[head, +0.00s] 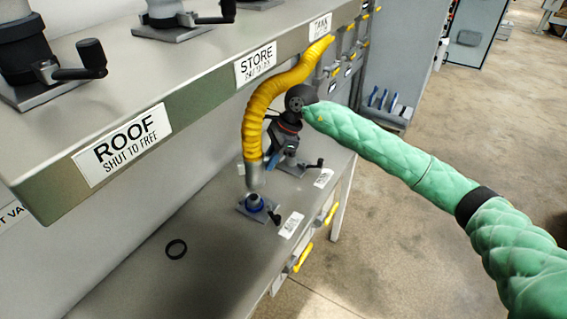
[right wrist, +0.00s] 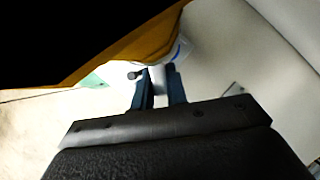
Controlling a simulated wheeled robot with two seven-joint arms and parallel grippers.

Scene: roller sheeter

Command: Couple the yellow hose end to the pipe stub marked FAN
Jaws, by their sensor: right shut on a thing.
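The yellow hose (head: 262,105) hangs down from the upper shelf and ends in a grey cuff (head: 254,178). My right gripper (head: 268,164) is shut on this hose end, with its blue fingers at the cuff's right side. In the right wrist view the fingers (right wrist: 160,88) close on a pale grey part, and the yellow hose (right wrist: 135,48) crosses above. The label beside that stub (head: 291,225) is too small to read. My left gripper is not in view.
The upper shelf carries labels ROOF (head: 121,145), STORE (head: 256,64) and TANK (head: 320,26). Another stub with a black lever (head: 300,166) stands behind my gripper on the lower bench.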

